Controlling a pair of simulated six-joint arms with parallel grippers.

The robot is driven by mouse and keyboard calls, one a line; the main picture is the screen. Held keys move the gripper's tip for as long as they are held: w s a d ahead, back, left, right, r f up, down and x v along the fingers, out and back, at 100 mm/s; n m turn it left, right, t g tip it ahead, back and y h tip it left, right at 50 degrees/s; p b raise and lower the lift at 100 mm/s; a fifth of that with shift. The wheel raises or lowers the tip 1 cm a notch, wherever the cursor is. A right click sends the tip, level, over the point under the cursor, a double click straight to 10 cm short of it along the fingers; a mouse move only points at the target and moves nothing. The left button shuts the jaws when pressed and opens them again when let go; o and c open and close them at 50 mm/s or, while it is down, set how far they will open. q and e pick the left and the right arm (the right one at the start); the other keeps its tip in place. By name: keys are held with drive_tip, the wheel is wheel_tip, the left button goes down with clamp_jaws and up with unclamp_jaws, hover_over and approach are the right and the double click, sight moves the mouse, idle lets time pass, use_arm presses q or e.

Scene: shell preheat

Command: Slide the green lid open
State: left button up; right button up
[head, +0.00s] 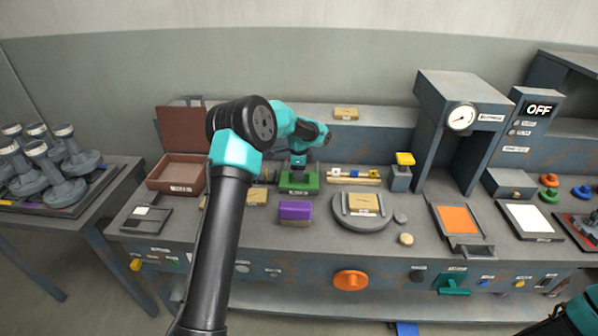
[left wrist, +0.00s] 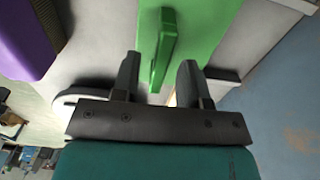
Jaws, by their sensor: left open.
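The green lid (head: 299,184) lies on a small block-like box near the middle of the bench, behind and right of the purple block (head: 295,211). In the left wrist view the green lid (left wrist: 203,28) has a narrow raised green ridge. My left gripper (head: 299,168) is directly over the lid, pointing down. In the left wrist view its open fingers (left wrist: 159,70) stand on either side of the ridge's near end, with gaps showing; I cannot tell how deep they reach. My right gripper is out of view; only part of my right arm shows at the lower right corner.
A round grey plate (head: 362,220) with a wooden block stands right of the lid. A yellow-topped post (head: 404,160) and a gauge press (head: 458,120) stand farther right. An open brown box (head: 178,172) is at the left. My left arm hides part of the bench.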

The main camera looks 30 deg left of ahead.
use_arm(q)
drive_tip(key=shift+c, duration=0.4)
clamp_jaws()
